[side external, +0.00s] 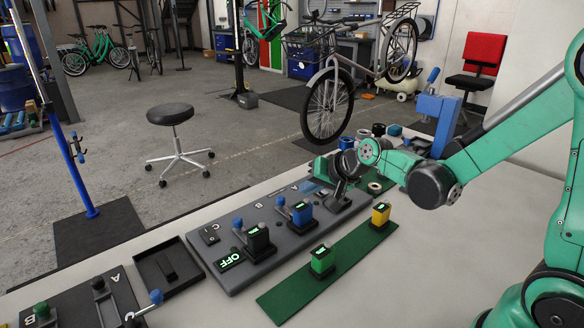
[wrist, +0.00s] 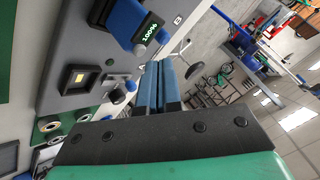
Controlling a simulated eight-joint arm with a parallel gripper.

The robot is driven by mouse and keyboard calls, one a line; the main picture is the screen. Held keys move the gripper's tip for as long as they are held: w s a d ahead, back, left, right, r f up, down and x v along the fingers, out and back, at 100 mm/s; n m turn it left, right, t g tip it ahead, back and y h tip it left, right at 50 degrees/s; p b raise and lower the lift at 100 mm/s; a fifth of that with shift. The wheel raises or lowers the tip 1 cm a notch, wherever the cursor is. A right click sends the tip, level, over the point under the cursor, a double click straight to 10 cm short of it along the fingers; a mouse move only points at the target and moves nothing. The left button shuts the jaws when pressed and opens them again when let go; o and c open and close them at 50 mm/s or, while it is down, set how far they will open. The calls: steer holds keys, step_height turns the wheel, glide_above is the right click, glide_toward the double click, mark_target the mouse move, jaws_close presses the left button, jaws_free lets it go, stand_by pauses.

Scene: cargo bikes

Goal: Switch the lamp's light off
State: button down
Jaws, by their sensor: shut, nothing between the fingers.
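A small square yellow light glows in a dark frame (wrist: 80,77) on the grey panel in the wrist view. I cannot tell for sure whether it is the lamp or a lit switch.
A blue slider block (wrist: 126,22) reading 100% sits near the letter B. In the side view, a blue block (side external: 302,214) and a dark block (side external: 258,242) stand on the panel by an OFF display (side external: 229,260). A green board (side external: 290,296) carries green and yellow blocks.

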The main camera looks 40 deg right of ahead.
mark_target(310, 204)
steer(key=shift+r, duration=0.15)
step_height(310, 204, up, 6)
steer(key=shift+f, duration=0.1)
